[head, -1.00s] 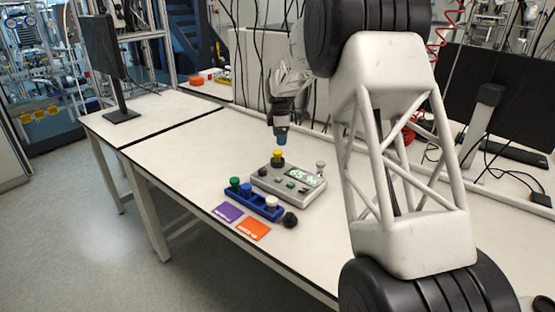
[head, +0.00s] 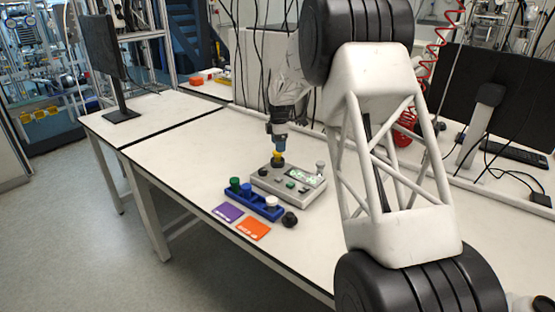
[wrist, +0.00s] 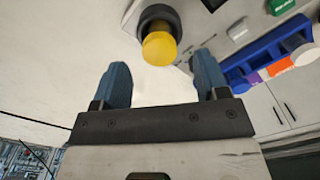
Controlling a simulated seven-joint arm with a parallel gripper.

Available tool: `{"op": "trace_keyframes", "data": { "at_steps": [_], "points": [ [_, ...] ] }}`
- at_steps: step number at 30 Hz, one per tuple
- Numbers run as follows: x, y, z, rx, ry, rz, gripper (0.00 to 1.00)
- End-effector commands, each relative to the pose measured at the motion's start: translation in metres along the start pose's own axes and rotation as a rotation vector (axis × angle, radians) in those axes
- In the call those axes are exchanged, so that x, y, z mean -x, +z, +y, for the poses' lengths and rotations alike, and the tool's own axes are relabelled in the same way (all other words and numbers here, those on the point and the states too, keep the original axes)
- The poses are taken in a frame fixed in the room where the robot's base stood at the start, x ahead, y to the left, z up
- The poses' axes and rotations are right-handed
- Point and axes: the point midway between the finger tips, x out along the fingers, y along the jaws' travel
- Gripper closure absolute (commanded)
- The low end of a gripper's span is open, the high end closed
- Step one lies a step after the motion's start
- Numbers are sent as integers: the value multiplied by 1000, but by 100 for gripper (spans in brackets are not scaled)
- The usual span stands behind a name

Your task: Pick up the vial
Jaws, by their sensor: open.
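A yellow-capped vial (head: 278,161) stands upright at the left end of a grey reactor unit (head: 315,190). Its yellow cap shows in the wrist view (wrist: 160,49), with a dark round collar around it. My gripper (head: 279,147) points down right above this vial, its blue fingertips close to the cap. In the wrist view my gripper (wrist: 161,76) is open, nothing lies between the fingers, and the cap is just beyond the tips. I cannot tell whether the fingers touch it. The vial's lower part is hidden.
A blue rack (head: 253,203) with green, blue and white capped items stands in front of the unit. A purple card (head: 228,212), an orange card (head: 253,229) and a black knob (head: 290,219) lie nearby. The table's left part is clear. Monitors stand left and right.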

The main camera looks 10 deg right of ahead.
Motion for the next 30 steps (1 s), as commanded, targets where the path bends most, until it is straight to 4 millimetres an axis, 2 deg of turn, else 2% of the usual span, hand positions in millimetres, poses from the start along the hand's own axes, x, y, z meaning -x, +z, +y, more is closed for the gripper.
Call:
{"op": "trace_keyframes", "data": {
  "at_steps": [11, 24, 30],
  "points": [
    [-3, 0, 0, 0, -1, 0, 32],
    [-46, -3, 1, 0, -1, 0, 32],
    [-53, -3, 1, 0, -1, 0, 32]
  ]
}}
